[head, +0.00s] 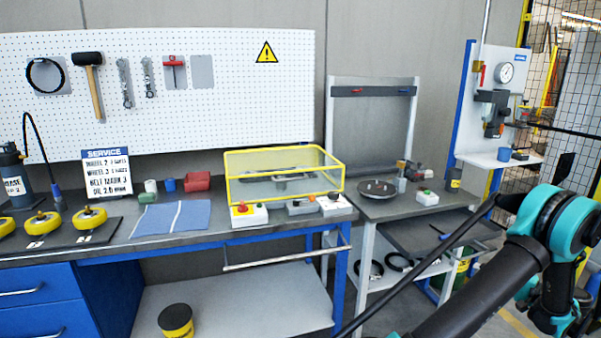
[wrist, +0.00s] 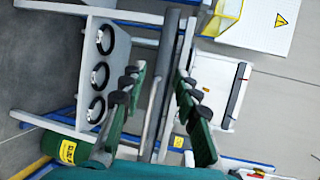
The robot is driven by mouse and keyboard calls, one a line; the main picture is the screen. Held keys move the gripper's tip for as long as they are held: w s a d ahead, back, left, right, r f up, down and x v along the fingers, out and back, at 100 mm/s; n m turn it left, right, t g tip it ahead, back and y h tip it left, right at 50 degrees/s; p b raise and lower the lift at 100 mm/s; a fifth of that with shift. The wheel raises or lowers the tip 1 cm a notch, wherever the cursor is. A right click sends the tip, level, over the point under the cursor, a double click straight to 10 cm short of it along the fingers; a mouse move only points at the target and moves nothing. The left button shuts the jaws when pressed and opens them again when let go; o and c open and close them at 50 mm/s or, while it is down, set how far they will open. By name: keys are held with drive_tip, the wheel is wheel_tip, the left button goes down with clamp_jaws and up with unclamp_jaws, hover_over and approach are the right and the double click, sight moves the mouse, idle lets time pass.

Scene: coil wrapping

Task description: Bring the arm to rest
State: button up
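My arm (head: 500,280), dark with teal joints, is raised and bent at the lower right of the head view. My gripper is not visible in that view. In the wrist view my gripper (wrist: 160,78) shows two green fingers with black joints, spread apart with a clear gap. Nothing is held between them. Behind the gap lie a grey table edge and a pale shelf, apart from the fingers as far as I can tell.
A workbench (head: 280,232) carries a yellow-framed clear box (head: 284,160), a blue cloth (head: 172,217) and yellow wheels (head: 90,217). A side table (head: 385,208) holds a round dark plate (head: 377,188). Black rings lie on a shelf (wrist: 85,75). A green bin (wrist: 68,148) stands nearby.

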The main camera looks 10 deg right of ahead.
drive_tip(key=w+a+r+n+g, duration=0.1)
drive_tip(key=w+a+r+g, duration=0.1)
drive_tip(key=w+a, duration=0.5)
drive_tip(key=w+a+r+n+g, duration=0.1)
drive_tip(key=w+a+r+g, duration=0.1)
drive_tip(key=w+a, duration=0.55)
drive_tip(key=a+r+n+g, duration=0.15)
drive_tip(key=a+g, duration=0.25)
drive_tip(key=a, duration=1.5)
drive_tip(key=s+a+n+g+h, duration=0.1)
drive_tip(key=s+a+n+h, duration=0.15)
drive_tip(key=a, duration=0.55)
drive_tip(key=s+a+n+g+h, duration=0.1)
drive_tip(key=s+a+n+g, duration=0.15)
drive_tip(key=a, duration=0.45)
drive_tip(key=s+a+f+n+h, duration=0.1)
drive_tip(key=s+a+n+h, duration=0.1)
drive_tip(key=s+a, duration=0.2)
drive_tip(key=s+a+f+n+t+h, duration=0.1)
drive_tip(key=s+a+f+n, duration=0.1)
drive_tip(key=s, duration=0.6)
drive_tip(key=shift+s+a+f+n+h, duration=0.25)
drive_tip(key=shift+a+f+n+h, duration=0.15)
drive_tip(key=shift+a, duration=0.45)
